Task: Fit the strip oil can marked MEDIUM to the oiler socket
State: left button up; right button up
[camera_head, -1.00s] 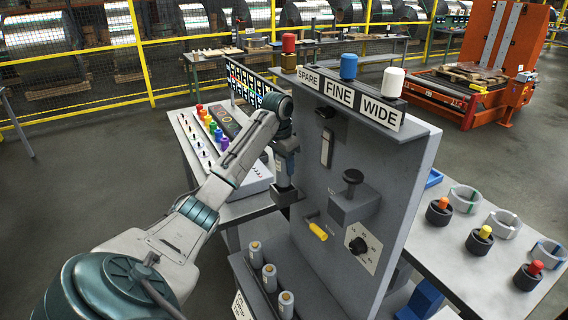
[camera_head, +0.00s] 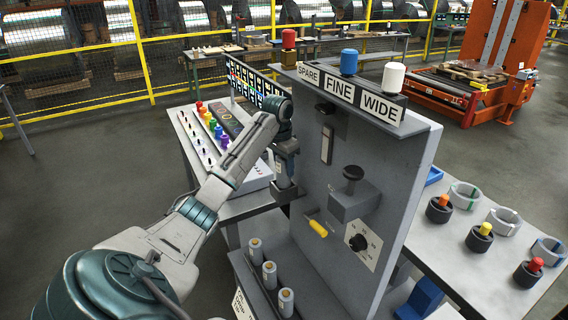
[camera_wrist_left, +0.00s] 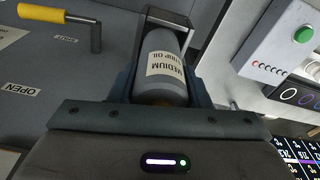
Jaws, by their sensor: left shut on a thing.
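My left gripper (camera_head: 285,182) is beside the left edge of the grey machine panel (camera_head: 335,190). In the left wrist view the gripper (camera_wrist_left: 160,95) is shut on a grey oil can (camera_wrist_left: 163,60) whose white label reads MEDIUM STRIP OIL. The can's far end is at a dark square bracket (camera_wrist_left: 165,20), which may be the oiler socket; I cannot tell whether it is fully seated. My right gripper is not in view.
Several grey cans (camera_head: 269,275) stand in a rack at the panel's foot. A yellow-handled crank (camera_head: 318,229) sticks out of the panel and shows near the gripper in the wrist view (camera_wrist_left: 42,14). A control desk (camera_head: 215,150) stands behind my arm. Ring parts (camera_head: 465,195) lie on the right table.

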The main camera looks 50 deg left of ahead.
aim_at(284, 174)
pick_arm(q)
jog(key=shift+f, duration=0.55)
jog(key=shift+f+b, duration=0.35)
jog(key=shift+f, duration=1)
jog(key=o, duration=1.2)
jog(key=shift+c, duration=0.2)
jog(key=shift+r, duration=0.1)
